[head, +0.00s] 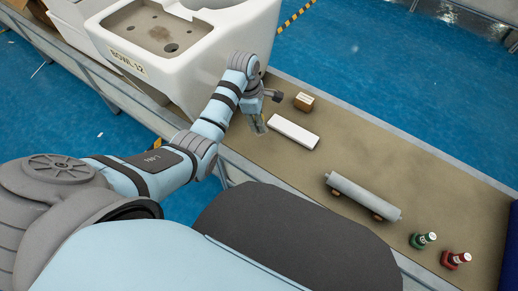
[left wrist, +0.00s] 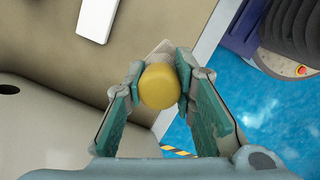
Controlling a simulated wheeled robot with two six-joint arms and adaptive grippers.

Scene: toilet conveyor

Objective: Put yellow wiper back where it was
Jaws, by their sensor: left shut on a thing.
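My left gripper (head: 258,125) is shut on the yellow wiper. The wiper's rounded yellow end (left wrist: 159,87) shows between the two fingers (left wrist: 160,80) in the left wrist view. A small pale piece shows just beyond it, and I cannot tell whether it is part of the wiper. Most of the wiper is hidden by its own end and the fingers. In the head view the gripper is at the conveyor's near edge, beside the white toilet bowl and left of the white block. The wiper cannot be made out clearly there. My right gripper is not in view.
The white toilet bowl marked BOWL-12 (head: 188,60) stands on the conveyor (head: 400,160) at the upper left.

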